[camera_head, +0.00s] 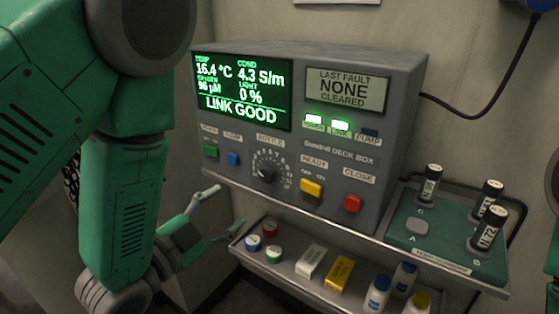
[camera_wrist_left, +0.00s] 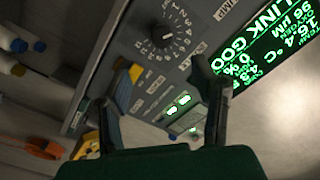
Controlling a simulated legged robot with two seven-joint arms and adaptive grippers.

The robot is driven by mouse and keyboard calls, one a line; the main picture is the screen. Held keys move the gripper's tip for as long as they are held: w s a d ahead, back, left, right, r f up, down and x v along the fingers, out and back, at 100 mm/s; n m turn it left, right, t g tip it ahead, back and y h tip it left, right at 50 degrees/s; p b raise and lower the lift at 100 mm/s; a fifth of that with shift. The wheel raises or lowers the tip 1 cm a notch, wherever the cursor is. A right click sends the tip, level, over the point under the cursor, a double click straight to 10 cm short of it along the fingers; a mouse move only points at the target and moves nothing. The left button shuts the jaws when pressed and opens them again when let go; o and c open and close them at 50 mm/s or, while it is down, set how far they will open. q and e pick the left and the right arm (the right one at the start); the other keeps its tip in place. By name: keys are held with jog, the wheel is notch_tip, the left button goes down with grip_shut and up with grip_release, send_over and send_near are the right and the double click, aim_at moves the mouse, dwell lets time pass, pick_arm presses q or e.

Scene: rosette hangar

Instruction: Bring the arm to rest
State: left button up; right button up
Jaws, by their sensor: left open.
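My left gripper (camera_head: 230,206) is open and empty, to the left of the deck box's lower front edge. My green left arm comes down the left side of the head view. The grey deck box (camera_head: 395,130) stands on a metal shelf; its green screen (camera_head: 243,92) reads "LINK GOOD". Its front has a dial (camera_head: 267,172), a yellow switch (camera_head: 311,187) and a red button (camera_head: 352,203). In the left wrist view, both fingers of my left gripper (camera_wrist_left: 155,85) stand apart, with the dial (camera_wrist_left: 162,37) and screen (camera_wrist_left: 270,35) beyond them. My right gripper is not in view.
A green tray (camera_head: 455,258) with several black capped vials stands right of the box. A lower shelf (camera_head: 290,268) holds caps, small boxes and bottles. A cable (camera_head: 480,105) runs along the wall. An orange item (camera_wrist_left: 42,148) shows in the left wrist view.

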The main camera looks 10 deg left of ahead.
pick_arm(q)
jog(key=s+a+f+n+g+y, duration=0.2)
jog(key=s+f+n+g, duration=0.15)
jog(key=f, duration=0.65)
jog(key=s+a+f+n+g+y, duration=0.2)
jog(key=s+f+n+g+y, duration=0.15)
jog(key=f, duration=0.65)
jog(key=s+a+f+n+g, duration=0.1)
jog(key=s+f+g, duration=0.3)
jog(key=s, duration=0.5)
jog(key=s+a+f+n+g, duration=0.2)
jog(key=s+f+n+g, duration=0.1)
jog(key=s+f+g, duration=0.2)
jog(key=s+f, duration=0.2)
jog(key=s, duration=0.2)
jog(key=shift+a+n+y, duration=0.15)
jog(key=shift+n+y, duration=0.15)
jog(key=shift+y, duration=0.05)
jog(key=shift+w, duration=0.15)
